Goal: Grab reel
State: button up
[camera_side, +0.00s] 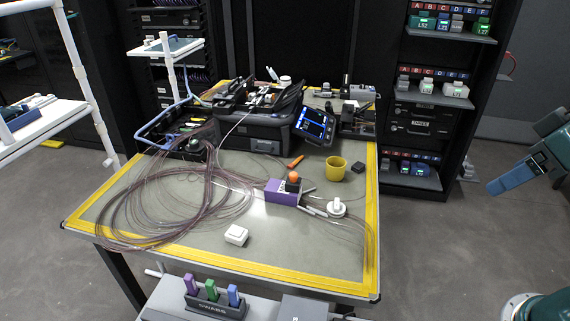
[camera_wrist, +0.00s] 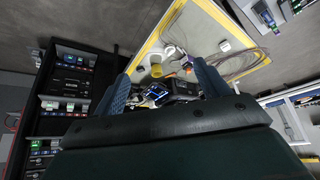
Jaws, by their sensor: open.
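A small white reel (camera_side: 337,208) lies on the grey-green table top (camera_side: 310,255), right of the purple block and near the table's right side. It also shows small in the wrist view as a white round shape (camera_wrist: 169,51). My gripper (camera_side: 492,188) is at the right edge of the side view, off the table and well apart from the reel. In the wrist view its two blue fingers stand wide apart (camera_wrist: 163,85), with nothing between them.
A purple block (camera_side: 283,192) with an orange ball, a yellow cup (camera_side: 335,169) and a black piece (camera_side: 358,168) are near the reel. Loose fibre coils (camera_side: 165,205) cover the left. A splicer (camera_side: 262,125) stands behind. The table's front right is mostly clear. A shelf rack (camera_side: 430,110) is behind.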

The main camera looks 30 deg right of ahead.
jog(key=shift+w, duration=0.1)
jog(key=w+f+n+g, duration=0.25)
jog(key=w+n, duration=0.25)
jog(key=w, duration=1.5)
jog(key=w+a+f+n+g, duration=0.1)
jog(key=w+f+n+g, duration=0.2)
jog(key=w+f, duration=1.2)
jog(key=shift+a+f+n, duration=0.3)
jog(key=shift+f+n, duration=0.6)
jog(key=shift+f, duration=0.05)
jog(key=shift+f, duration=0.1)
send_over(337, 202)
jog(key=shift+w+f, duration=0.1)
jog(key=shift+f, duration=4.05)
